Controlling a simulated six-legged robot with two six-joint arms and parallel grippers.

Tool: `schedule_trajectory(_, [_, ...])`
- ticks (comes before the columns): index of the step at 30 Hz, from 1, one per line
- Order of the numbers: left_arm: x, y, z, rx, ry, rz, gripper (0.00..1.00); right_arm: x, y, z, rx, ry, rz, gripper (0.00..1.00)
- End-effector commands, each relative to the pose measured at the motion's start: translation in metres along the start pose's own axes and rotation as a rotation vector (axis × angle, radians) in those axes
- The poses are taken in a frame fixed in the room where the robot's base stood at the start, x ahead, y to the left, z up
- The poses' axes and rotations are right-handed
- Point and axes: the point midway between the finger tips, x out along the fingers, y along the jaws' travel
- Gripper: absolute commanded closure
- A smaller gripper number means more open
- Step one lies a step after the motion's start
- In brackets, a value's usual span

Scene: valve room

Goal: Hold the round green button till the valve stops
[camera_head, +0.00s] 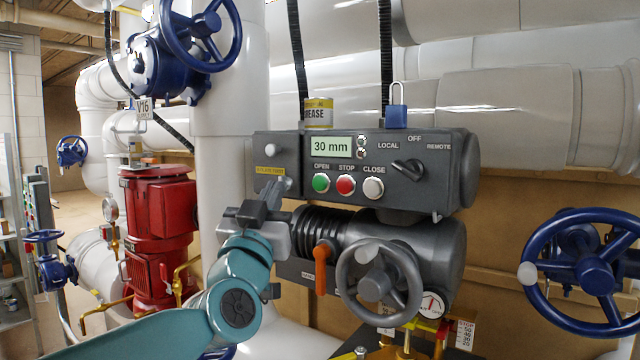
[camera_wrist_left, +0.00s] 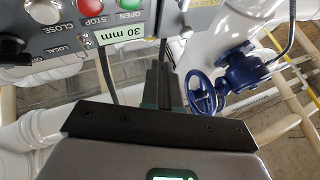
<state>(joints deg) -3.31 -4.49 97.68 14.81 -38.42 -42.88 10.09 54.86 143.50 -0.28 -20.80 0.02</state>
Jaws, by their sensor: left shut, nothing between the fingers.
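The round green button (camera_head: 321,182) sits under the OPEN label on the grey control box (camera_head: 265,143), left of the red STOP button (camera_head: 345,185) and the white CLOSE button (camera_head: 373,188). The green button also shows at the top edge of the left wrist view (camera_wrist_left: 130,4). The display (camera_head: 331,146) reads 30 mm. My left gripper (camera_head: 280,188) is shut and empty, in front of the box's lower left part, left of the green button. Its dark fingers show in the left wrist view (camera_wrist_left: 165,85), apart from the button in that picture. My right gripper is not in view.
A selector knob (camera_head: 408,169) and a blue padlock (camera_head: 397,115) are on the box's right; a grease can (camera_head: 318,112) stands on top. Below are an orange lever (camera_head: 321,268) and a grey handwheel (camera_head: 379,285). A blue handwheel (camera_head: 590,273) is at right.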

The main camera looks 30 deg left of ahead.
Motion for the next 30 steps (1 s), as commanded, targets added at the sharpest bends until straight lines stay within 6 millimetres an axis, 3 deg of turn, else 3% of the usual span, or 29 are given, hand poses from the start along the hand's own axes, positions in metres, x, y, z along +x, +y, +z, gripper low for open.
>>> schedule_trajectory(14, [0.002, 0.001, -0.002, 0.0, 0.003, -0.002, 1.0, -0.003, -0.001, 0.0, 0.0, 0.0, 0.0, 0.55])
schedule_trajectory(30, [0.061, 0.03, 0.029, 0.0, 0.001, -0.001, 1.0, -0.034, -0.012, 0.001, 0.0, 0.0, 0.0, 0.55])
